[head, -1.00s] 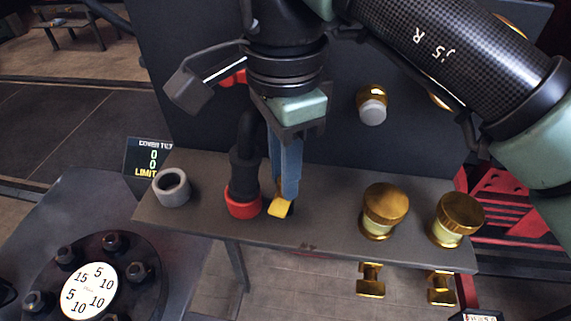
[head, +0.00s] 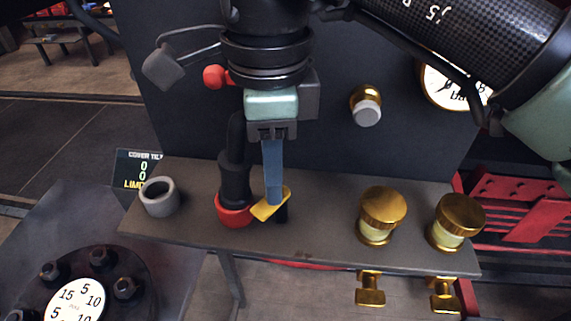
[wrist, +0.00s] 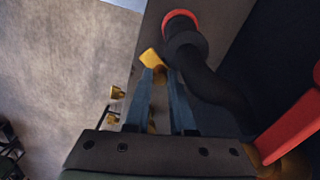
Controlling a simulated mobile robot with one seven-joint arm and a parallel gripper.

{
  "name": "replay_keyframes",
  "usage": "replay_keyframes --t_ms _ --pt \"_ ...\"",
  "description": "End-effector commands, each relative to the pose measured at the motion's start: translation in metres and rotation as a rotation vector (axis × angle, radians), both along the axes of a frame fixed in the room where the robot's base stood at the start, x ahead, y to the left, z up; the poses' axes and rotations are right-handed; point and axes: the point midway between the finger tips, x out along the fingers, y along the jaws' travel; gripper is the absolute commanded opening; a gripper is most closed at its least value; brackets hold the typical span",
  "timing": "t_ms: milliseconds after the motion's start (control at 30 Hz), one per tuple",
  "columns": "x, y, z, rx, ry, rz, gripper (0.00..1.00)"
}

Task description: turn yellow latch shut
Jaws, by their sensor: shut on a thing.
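The yellow latch (head: 263,211) is a small flat tab on the grey shelf, just right of the red collar (head: 234,215) at the foot of a black hose. Its front end points toward the near left, close to the red collar; I cannot tell whether they touch. My gripper (head: 273,201) points down from above, its blue fingers shut on the latch. In the wrist view the latch (wrist: 152,59) shows beyond the blue fingertips (wrist: 160,72), beside the black hose. The fingers hide part of the latch and its pivot.
A grey empty ring (head: 158,197) stands at the shelf's left. Two brass knobs (head: 381,214) (head: 458,221) stand to the right. A dark panel (head: 330,140) rises behind, with a brass and white fitting (head: 366,106). A bolted flange (head: 75,300) is at lower left.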

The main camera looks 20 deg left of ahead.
Motion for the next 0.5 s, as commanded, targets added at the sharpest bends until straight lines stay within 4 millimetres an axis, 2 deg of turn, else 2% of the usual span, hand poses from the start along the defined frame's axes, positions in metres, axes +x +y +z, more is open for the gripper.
replay_keyframes --t_ms 500 --pt "0.0038 0.0047 0.0001 0.000 -0.004 -0.491 0.00"
